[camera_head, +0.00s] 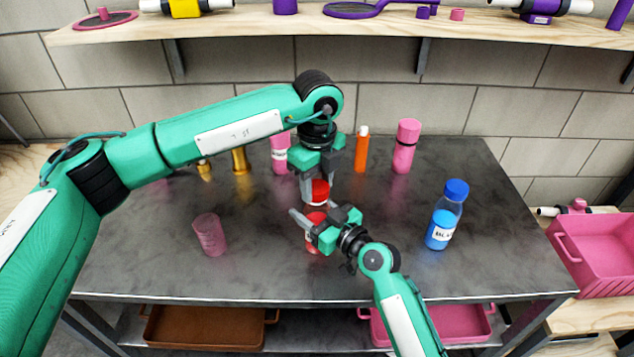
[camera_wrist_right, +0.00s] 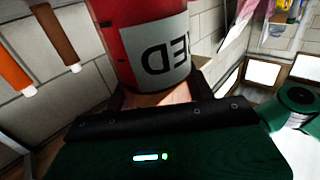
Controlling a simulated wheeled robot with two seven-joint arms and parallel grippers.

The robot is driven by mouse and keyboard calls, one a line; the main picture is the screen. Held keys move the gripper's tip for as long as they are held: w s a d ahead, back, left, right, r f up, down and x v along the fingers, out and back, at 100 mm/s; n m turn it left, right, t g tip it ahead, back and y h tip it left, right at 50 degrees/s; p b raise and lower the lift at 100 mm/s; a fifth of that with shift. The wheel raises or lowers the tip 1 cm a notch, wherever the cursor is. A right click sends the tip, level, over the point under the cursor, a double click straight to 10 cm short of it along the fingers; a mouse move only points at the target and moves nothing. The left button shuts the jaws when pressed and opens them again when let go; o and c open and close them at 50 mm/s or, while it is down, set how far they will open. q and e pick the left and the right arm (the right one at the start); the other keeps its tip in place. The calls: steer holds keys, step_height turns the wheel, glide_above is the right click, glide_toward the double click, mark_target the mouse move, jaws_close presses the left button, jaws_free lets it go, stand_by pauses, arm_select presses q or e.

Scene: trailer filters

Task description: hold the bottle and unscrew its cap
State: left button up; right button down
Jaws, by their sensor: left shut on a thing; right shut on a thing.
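A red bottle (camera_head: 314,236) stands upright in the middle of the table; its label shows in the right wrist view (camera_wrist_right: 165,55). My right gripper (camera_head: 316,216) is shut on the bottle's body from the front right, and its fingers hide part of it. The red cap (camera_head: 318,192) sits above the bottle. My left gripper (camera_head: 316,188) points down from above and is shut on the cap. Whether the cap is still joined to the bottle I cannot tell, as the fingers cover the place between them.
A blue bottle (camera_head: 443,220) stands to the right and a pink cup (camera_head: 209,235) to the left. Behind are an orange bottle (camera_head: 361,152), a pink bottle (camera_head: 404,148) and gold ones (camera_head: 240,160). A shelf (camera_head: 250,24) runs along the wall. The table's front is clear.

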mark_target(317, 186)
arm_select(q)
steer(key=shift+r, duration=0.2)
steer(key=shift+r, duration=0.95)
steer(key=shift+r, duration=0.1)
steer(key=shift+r, duration=1.9)
arm_select(e)
steer(key=shift+c, duration=2.3)
jaws_free()
